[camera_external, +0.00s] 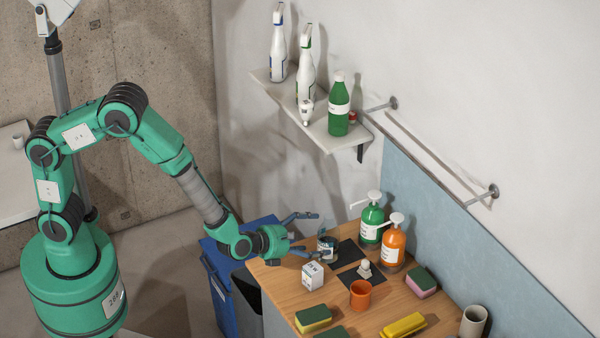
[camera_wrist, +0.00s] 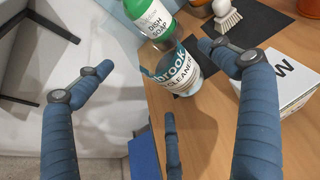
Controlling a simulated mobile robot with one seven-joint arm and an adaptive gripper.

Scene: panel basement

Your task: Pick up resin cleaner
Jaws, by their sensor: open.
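The resin cleaner looks to be the small can (camera_external: 327,247) with a dark blue and white label, upright near the wooden worktop's left edge. In the wrist view, its label (camera_wrist: 183,70) partly reads "brook" and "CLEANER". My gripper (camera_external: 316,234) is open and empty at the can's left side, its fingers spread. In the wrist view, my gripper (camera_wrist: 155,57) shows blue fingers, with the can beyond them, nearer the right fingertip. That fingertip overlaps the can's right edge; I cannot tell whether it touches.
A green dish soap bottle (camera_external: 371,222) stands close behind the can, with an orange pump bottle (camera_external: 393,244) beside it. A white box (camera_external: 313,275) is in front. A brush (camera_external: 364,269), an orange mug (camera_external: 361,294) and sponges (camera_external: 313,319) share the worktop. A blue bin (camera_external: 222,285) stands left.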

